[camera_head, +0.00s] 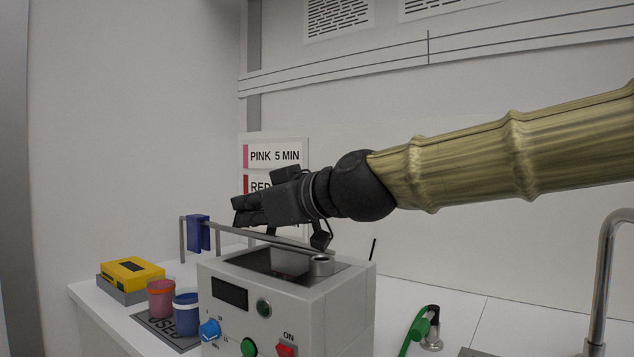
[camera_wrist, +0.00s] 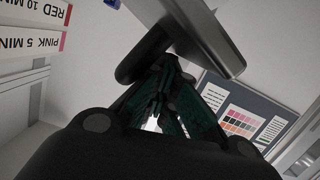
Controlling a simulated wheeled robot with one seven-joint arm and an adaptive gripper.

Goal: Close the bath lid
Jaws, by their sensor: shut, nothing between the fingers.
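The bath is a pale grey box (camera_head: 290,300) with a dark recessed top, in the head view. My gripper (camera_head: 240,211) is shut and empty, above the bath's back left, with fingers pointing left. In the wrist view, the shut fingers (camera_wrist: 160,105) are close to a grey metal plate or bar (camera_wrist: 205,35) with a dark rounded end. I cannot tell whether they touch it.
Pink (camera_head: 160,298) and blue (camera_head: 187,314) jars stand left on a dark mat. A yellow box (camera_head: 132,272) is farther left. A tap (camera_head: 605,270) rises at right.

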